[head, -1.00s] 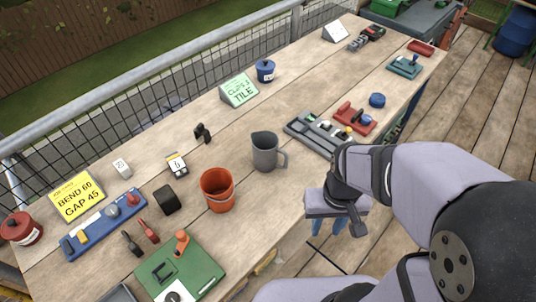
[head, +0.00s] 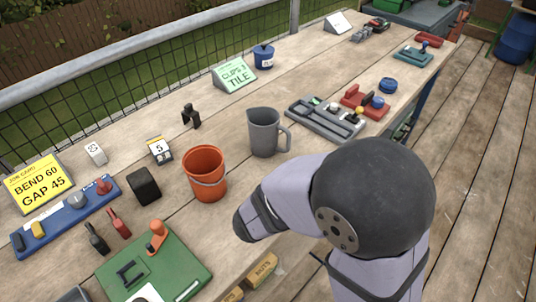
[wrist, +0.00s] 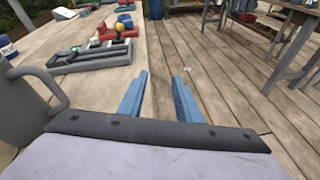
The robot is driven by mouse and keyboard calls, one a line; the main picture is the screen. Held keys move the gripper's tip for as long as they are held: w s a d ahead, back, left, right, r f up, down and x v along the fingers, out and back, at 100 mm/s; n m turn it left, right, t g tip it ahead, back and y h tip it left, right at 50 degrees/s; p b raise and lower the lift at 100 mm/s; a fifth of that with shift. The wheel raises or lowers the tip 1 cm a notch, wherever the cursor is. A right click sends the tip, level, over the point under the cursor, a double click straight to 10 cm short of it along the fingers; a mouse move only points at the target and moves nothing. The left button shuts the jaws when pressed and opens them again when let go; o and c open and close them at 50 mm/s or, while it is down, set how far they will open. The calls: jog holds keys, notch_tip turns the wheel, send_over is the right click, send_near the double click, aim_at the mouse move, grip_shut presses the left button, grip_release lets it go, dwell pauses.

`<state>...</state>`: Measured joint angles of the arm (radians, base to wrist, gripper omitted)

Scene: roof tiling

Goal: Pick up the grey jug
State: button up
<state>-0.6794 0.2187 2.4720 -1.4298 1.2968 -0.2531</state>
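The grey jug (head: 263,133) stands upright on the wooden table, right of the orange-red bucket, its handle on the right. In the wrist view the jug (wrist: 22,110) shows partly at the left edge, close by, with its handle towards my gripper. My gripper (wrist: 160,77) has two blue fingers set apart with nothing between them. It is beside the jug and not touching it in the wrist view. In the head view my fingers are hidden by my arm.
The orange-red bucket (head: 204,174) stands just left of the jug. A grey tray (head: 326,119) and a red tray (head: 364,104) lie to its right. A green board (head: 153,269) lies in front at left. A green sign (head: 234,75) stands behind. Wooden decking lies beyond the table's right edge.

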aim_at(287, 146)
jog(key=w+a+n+t+y+b, duration=0.1)
jog(key=a+n+t, duration=0.1)
jog(key=a, duration=0.2)
jog(key=w+a+n+t+y+b, duration=0.1)
jog(key=w+a+n+t, duration=0.1)
jog(key=a, duration=0.3)
jog(key=w+a+n+t+y+b, duration=0.1)
jog(key=w+a+n+t+y, duration=0.1)
jog(key=a+n+t, duration=0.1)
jog(key=shift+a+n+t+b, duration=0.3)
jog(key=shift+a+n, duration=0.2)
jog(key=shift+a, duration=0.15)
jog(key=shift+d+p+x, duration=0.15)
jog(key=shift+x, duration=1.7)
jog(key=shift+d+p+x, duration=0.15)
jog(key=shift+x, duration=1.75)
jog(key=shift+s+r, duration=0.1)
jog(key=shift+s, duration=0.05)
grip_shut()
